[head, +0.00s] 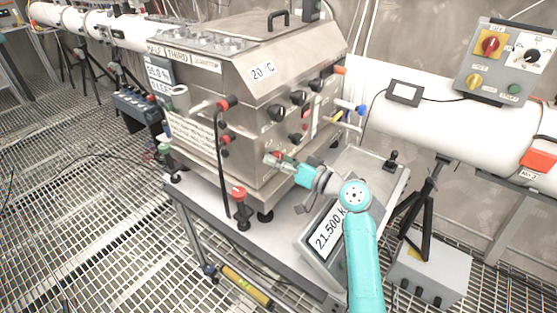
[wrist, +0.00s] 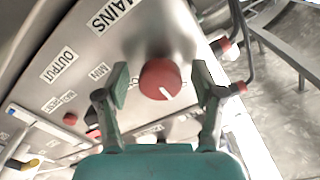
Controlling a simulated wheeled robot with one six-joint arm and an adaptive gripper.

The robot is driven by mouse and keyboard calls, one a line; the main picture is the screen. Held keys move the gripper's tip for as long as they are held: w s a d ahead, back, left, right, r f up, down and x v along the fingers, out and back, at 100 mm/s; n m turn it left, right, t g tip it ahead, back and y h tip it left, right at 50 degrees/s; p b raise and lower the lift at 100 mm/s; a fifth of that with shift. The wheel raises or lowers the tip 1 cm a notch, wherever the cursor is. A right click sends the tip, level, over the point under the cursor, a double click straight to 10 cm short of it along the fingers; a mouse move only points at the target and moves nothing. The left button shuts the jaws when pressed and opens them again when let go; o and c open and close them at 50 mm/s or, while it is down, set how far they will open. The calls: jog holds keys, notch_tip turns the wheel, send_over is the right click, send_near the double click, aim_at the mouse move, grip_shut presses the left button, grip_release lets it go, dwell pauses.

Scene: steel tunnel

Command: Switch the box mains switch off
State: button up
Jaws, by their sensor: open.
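The steel box (head: 255,105) stands on a table in the head view. In the wrist view its panel shows a round red knob (wrist: 158,79) with a white pointer mark slanting to the lower right. A MAINS label (wrist: 113,14) is printed near it. My gripper (wrist: 161,88) is open, with one finger on each side of the knob. A gap shows on both sides, and I cannot tell the exact depth. In the head view my gripper (head: 279,161) is at the lower front of the box, and I cannot make out the knob there.
A display reading 21.500 (head: 328,232) stands near my arm. A red-topped post (head: 240,194) and black cables are close to the box front. A grey control box (head: 508,60) with another red knob stands at upper right. Other labels, such as OUTPUT (wrist: 60,66), are on the panel.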

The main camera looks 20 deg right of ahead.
aim_at(269, 125)
jog(key=shift+r, duration=0.15)
notch_tip(269, 125, up, 10)
jog(key=shift+f, duration=0.15)
jog(key=shift+s, duration=0.1)
dwell(0.6)
